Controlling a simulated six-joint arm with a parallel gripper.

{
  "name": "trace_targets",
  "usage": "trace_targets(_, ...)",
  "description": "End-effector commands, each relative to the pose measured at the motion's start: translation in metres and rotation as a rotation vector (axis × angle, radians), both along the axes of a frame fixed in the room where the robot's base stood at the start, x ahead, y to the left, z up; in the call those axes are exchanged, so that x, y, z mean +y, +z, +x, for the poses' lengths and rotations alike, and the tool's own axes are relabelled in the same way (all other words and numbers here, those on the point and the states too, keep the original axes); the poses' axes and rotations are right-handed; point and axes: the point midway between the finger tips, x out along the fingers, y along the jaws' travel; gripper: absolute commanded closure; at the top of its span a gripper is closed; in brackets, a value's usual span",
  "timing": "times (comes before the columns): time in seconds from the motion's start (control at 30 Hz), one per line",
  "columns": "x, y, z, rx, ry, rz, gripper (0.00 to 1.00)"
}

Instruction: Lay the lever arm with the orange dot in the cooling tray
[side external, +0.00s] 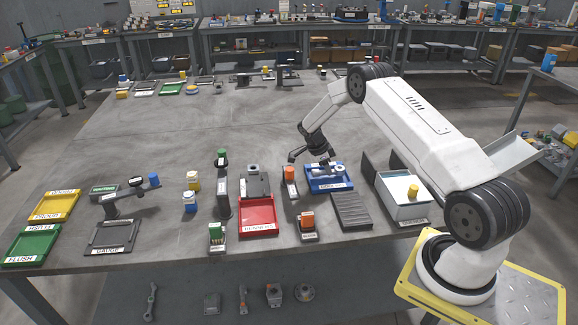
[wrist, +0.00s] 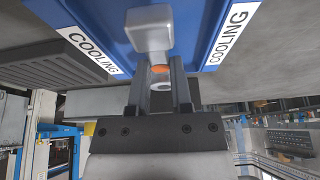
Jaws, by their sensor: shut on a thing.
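The blue cooling tray (side external: 345,185) stands on the table in the side view, right of the middle. In the wrist view the blue tray (wrist: 95,22), with its COOLING labels, lies behind my fingers. My gripper (wrist: 161,76) is shut on a grey lever arm (wrist: 150,32). The orange dot (wrist: 158,68) shows between the fingers, with a small ring end below it. In the side view my gripper (side external: 326,165) points down over the tray. I cannot tell whether the lever arm touches the tray floor.
A dark ribbed block (side external: 351,211) lies in front of the tray. A white bin (side external: 402,202) with a yellow-topped item stands to the right. A red tray (side external: 258,216) and an orange-topped post (side external: 290,180) stand to the left. The table's middle is clear.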

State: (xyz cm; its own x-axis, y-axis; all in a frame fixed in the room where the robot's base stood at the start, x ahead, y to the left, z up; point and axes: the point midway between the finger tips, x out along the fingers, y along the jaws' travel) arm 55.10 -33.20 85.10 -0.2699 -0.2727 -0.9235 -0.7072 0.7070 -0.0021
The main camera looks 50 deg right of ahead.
Motion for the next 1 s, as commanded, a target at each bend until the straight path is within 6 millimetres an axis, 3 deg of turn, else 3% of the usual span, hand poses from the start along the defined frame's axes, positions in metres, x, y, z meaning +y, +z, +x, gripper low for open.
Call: trace_targets(1.0,-0.0005,-0.0074,0.0008,-0.002,0.000,-0.002,1.00)
